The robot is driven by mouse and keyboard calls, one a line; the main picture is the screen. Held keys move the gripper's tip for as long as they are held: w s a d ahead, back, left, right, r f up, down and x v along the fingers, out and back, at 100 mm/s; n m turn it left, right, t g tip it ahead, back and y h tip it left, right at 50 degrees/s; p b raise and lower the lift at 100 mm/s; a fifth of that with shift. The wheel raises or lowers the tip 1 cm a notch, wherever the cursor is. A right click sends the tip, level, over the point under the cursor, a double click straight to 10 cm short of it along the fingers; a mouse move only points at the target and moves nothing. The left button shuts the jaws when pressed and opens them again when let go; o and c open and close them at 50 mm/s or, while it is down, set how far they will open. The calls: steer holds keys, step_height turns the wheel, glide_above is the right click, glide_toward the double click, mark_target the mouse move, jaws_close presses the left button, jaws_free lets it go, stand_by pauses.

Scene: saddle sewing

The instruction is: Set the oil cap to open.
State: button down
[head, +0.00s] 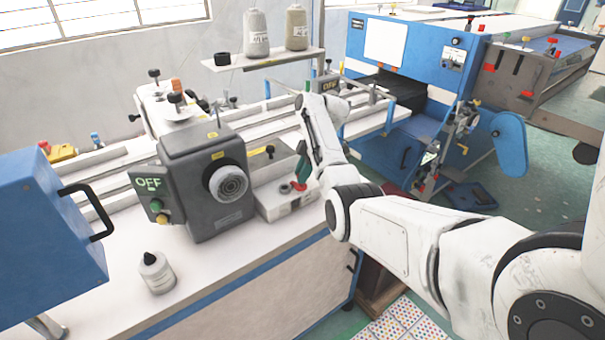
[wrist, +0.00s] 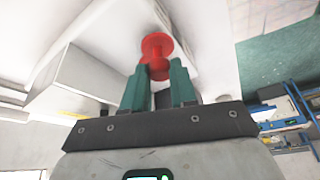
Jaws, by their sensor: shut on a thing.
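A red knob-like cap (wrist: 157,45), which looks like the oil cap, shows in the wrist view between the teal fingers of my gripper (wrist: 158,72). The fingers are shut on its lower part, and its round red top stands out beyond the fingertips. In the head view my gripper (head: 295,184) reaches down to the white block at the front of the machine. Only a small red bit of the cap (head: 285,188) shows there, beside the fingers. The fingers hide the rest, so I cannot tell how far the cap is turned.
The dark grey machine head (head: 205,150) with a round handwheel stands just left of my gripper. A white bottle (head: 157,274) with a black tip stands on the table's front left. A blue box (head: 45,215) is at the left edge. A blue machine (head: 410,50) stands behind.

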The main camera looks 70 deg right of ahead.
steer(key=c, duration=0.9)
jaws_free()
steer(key=p+v, duration=0.3)
steer(key=v, duration=0.8)
steer(key=shift+w+a, duration=0.1)
